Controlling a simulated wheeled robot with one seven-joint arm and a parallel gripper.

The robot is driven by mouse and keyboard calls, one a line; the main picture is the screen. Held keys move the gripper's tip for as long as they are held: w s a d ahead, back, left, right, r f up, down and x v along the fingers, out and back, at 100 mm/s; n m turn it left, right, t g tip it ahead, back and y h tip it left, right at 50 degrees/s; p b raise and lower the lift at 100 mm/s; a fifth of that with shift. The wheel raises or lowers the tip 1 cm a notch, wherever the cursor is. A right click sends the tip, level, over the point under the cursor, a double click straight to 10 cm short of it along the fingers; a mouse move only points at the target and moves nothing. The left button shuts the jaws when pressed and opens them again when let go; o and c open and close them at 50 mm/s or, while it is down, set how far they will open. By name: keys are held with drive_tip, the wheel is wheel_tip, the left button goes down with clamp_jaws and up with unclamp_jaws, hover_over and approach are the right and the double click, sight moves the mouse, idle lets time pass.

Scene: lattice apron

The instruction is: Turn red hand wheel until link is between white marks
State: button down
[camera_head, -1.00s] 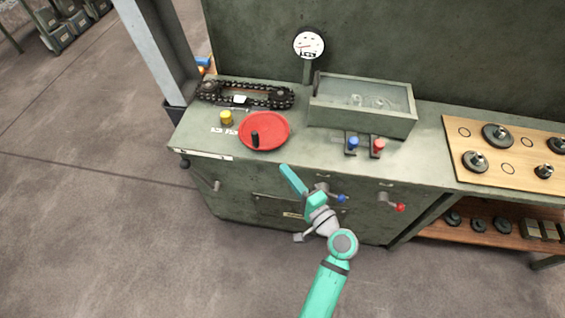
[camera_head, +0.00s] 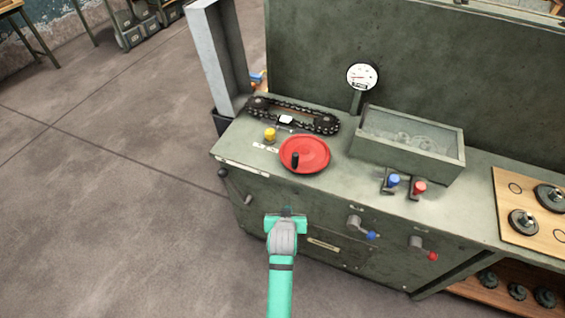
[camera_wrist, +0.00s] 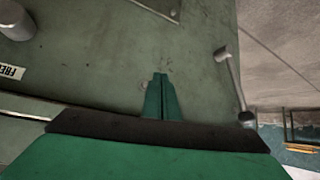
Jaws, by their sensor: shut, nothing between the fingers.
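The red hand wheel (camera_head: 304,155) lies flat on the green bench top, with a black upright handle (camera_head: 295,160) at its near left. Behind it a black chain (camera_head: 322,123) runs round two sprockets. One white link (camera_head: 286,119) shows on the near run of the chain, left of its middle. Small white marks are near it, but I cannot tell whether the link lies between them. My gripper (camera_head: 286,212) is in front of the bench, below and nearer than the wheel, touching nothing I can see. Its fingers (camera_wrist: 161,95) are shut and empty in the wrist view.
A yellow knob (camera_head: 270,134) stands left of the wheel. A glass-topped box (camera_head: 408,143), a gauge (camera_head: 362,76) and blue and red levers (camera_head: 393,181) are to the right. Crank handles stick out of the bench front, one also in the wrist view (camera_wrist: 230,80). Floor at left is clear.

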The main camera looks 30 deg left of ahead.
drive_tip(key=s+a+r+n+t+h, duration=0.25)
drive_tip(key=a+r+n+t, duration=0.3)
drive_tip(key=r, duration=0.35)
drive_tip(key=s+a+r+n+t+h, duration=0.2)
drive_tip(key=s+a+r+n+t, duration=0.15)
drive_tip(key=r+n, duration=0.45)
drive_tip(key=w+d+m, duration=0.1)
drive_tip(key=w+d, duration=0.2)
drive_tip(key=w, duration=0.8)
drive_tip(key=shift+w+d+r+t, duration=0.2)
drive_tip(key=shift+w+r+t, duration=0.1)
drive_tip(key=shift+w+r, duration=0.05)
drive_tip(key=shift+m, duration=0.25)
